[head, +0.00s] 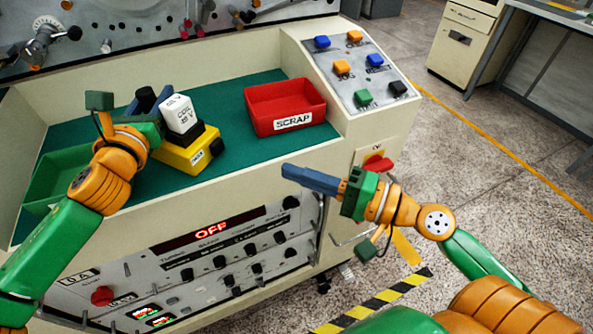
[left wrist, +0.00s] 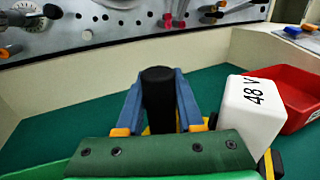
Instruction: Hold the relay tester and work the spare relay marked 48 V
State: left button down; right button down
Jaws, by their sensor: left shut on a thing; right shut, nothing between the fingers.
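The relay tester (head: 196,157) is a yellow block on the green bench mat, with a black upright grip (head: 146,97) at its left and a black part at its right. A white relay (head: 179,114), its label reading "COIL" and "48 V", sits on top of that black part; it also shows in the left wrist view (left wrist: 250,115). My left gripper (left wrist: 160,85) is shut on the black grip, one blue finger on each side. My right gripper (head: 300,175) is shut and empty, in front of the bench's front edge, apart from the tester.
A red box marked "SCRAP" (head: 262,98) stands right of the tester on the mat (head: 225,110). A green tray (head: 55,178) is at the left, partly behind my left arm. A panel of coloured buttons (head: 385,88) is at the right. A display below reads "OFF" (head: 212,229).

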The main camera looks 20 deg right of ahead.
dwell(0.7)
pick_arm(q)
jog(key=shift+c, duration=2.3)
grip_release()
jog(key=shift+s, duration=0.15)
